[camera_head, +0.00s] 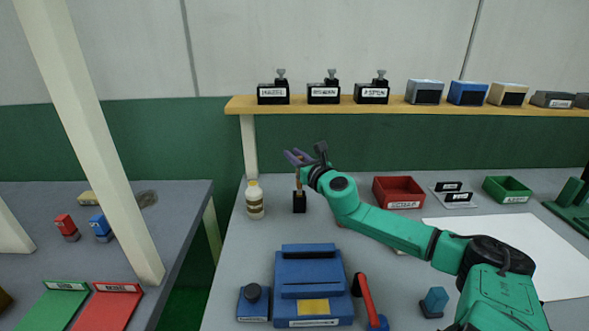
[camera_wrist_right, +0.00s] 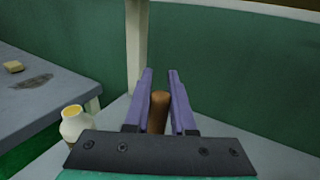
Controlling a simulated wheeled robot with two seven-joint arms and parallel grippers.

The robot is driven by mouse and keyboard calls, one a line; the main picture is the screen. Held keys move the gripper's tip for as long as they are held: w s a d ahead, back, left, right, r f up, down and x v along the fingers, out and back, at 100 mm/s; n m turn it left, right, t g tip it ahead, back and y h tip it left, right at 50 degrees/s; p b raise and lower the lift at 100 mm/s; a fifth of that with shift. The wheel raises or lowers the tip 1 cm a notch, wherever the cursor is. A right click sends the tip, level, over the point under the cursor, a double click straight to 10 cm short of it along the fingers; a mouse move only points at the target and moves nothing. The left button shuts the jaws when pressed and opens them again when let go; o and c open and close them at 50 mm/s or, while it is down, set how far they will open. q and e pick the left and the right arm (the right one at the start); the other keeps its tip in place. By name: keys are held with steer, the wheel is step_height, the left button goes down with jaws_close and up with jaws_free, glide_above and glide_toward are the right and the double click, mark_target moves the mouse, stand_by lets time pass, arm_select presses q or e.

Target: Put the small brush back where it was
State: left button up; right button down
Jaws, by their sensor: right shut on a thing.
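The small brush shows as a brown handle (camera_head: 298,174) in the head view and as a round wooden handle end (camera_wrist_right: 159,108) in the right wrist view. My right gripper (camera_head: 297,157) is shut on this handle, with its purple fingers (camera_wrist_right: 160,85) on either side. The brush stands about upright over a small black holder (camera_head: 299,204). Its lower end meets the holder's top in the picture; I cannot tell how far it is inside. The bristles are hidden. My left gripper is not in view.
A bottle with a yellow cap (camera_head: 254,200) stands just left of the holder. A blue block fixture (camera_head: 312,271) is in front. A red bin (camera_head: 398,191) and a green bin (camera_head: 507,189) are to the right. A shelf (camera_head: 420,108) runs above the back edge.

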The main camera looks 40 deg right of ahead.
step_height(320, 180, down, 3)
steer(key=shift+f, duration=0.1)
steer(key=shift+b, duration=0.3)
steer(key=shift+f, duration=0.15)
steer(key=c, duration=0.8)
jaws_free()
steer(key=shift+o, duration=0.2)
